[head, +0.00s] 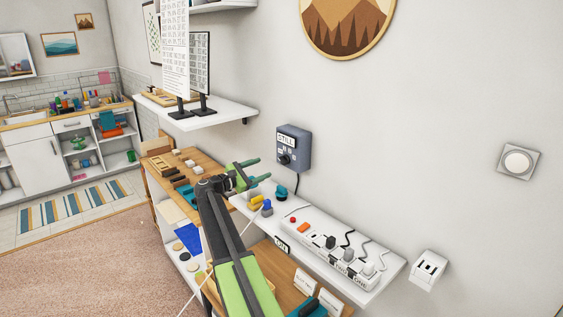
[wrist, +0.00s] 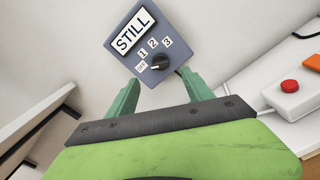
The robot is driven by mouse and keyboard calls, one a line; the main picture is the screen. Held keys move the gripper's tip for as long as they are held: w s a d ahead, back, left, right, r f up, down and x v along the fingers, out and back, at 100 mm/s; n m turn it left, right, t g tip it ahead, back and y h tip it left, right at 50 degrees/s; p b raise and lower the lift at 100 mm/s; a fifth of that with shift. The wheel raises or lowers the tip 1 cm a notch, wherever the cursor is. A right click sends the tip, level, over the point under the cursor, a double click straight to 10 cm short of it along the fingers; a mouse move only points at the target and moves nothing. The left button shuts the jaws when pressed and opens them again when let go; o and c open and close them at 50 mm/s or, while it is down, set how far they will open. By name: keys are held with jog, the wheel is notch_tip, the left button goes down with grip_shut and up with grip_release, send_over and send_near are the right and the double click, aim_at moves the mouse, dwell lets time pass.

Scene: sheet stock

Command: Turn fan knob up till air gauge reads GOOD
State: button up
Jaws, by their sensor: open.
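A blue-grey fan control box (head: 302,152) hangs on the wall in the head view. Its display plate (head: 286,138) reads STILL, and the same word shows in the wrist view (wrist: 130,31). Below it is a round black knob (wrist: 159,61), with tags 1, 2, 3 and a small one at its left that looks like OFF. Which tag the knob points to is too small to be sure of. My gripper (head: 257,170) is open and empty, in front of and a little below the box. In the wrist view its fingers (wrist: 162,78) spread either side, just below the knob, apart from it.
A white shelf (head: 392,273) below the box carries a power strip (head: 330,248) with plugs and a red button (wrist: 290,86). A cable runs down from the box. A higher shelf (head: 225,110) at left holds upright charts.

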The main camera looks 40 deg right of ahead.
aim_at(281, 160)
jog(key=d, duration=1)
jog(key=shift+s+d, duration=0.35)
jog(key=shift+d, duration=0.05)
